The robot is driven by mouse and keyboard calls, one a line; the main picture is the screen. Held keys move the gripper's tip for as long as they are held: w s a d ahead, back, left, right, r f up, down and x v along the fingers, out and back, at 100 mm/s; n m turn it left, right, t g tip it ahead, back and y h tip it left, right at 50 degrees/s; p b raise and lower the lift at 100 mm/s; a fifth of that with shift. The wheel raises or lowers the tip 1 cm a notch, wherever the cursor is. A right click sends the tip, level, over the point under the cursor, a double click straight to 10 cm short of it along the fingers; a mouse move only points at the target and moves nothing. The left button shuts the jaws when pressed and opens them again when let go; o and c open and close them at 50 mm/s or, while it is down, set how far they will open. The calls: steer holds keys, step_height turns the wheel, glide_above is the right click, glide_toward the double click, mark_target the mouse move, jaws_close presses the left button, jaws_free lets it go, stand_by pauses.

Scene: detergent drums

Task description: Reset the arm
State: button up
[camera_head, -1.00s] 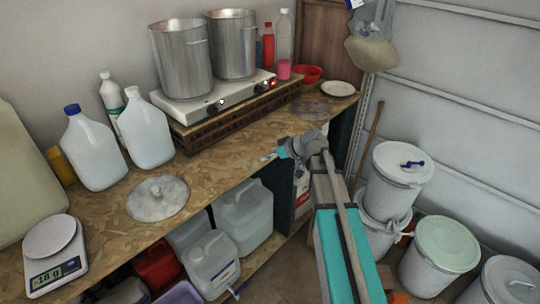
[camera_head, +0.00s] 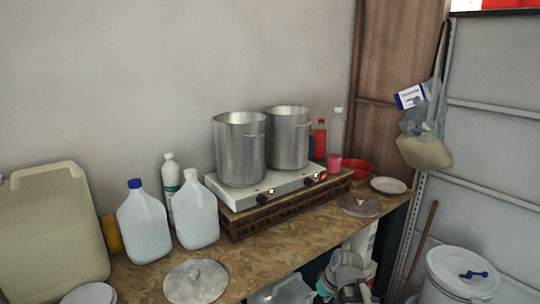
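My gripper (camera_head: 324,291) is low in the head view, at the bottom edge right of centre, in front of the chipboard counter's front edge. Only the grey wrist and a small part of the gripper show. The rest of the arm is cut off by the frame. I cannot make out the fingertips well enough to see whether they are open or shut. No held object shows.
The chipboard counter (camera_head: 255,262) carries two steel pots (camera_head: 240,150) (camera_head: 288,138) on a hot plate (camera_head: 262,192), white jugs (camera_head: 143,225) (camera_head: 196,215), and a loose lid (camera_head: 196,283). A white drum (camera_head: 458,284) with a blue-handled lid stands right. A bag (camera_head: 425,130) hangs right.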

steer(key=s+d+f+m+g+h, duration=0.1)
steer(key=s+d+m+h, duration=0.1)
steer(key=s, duration=0.5)
steer(key=shift+s+d+f+m+g+h, duration=0.15)
steer(key=shift+s+d+m+g+h, duration=0.25)
steer(key=shift+m+h, duration=0.45)
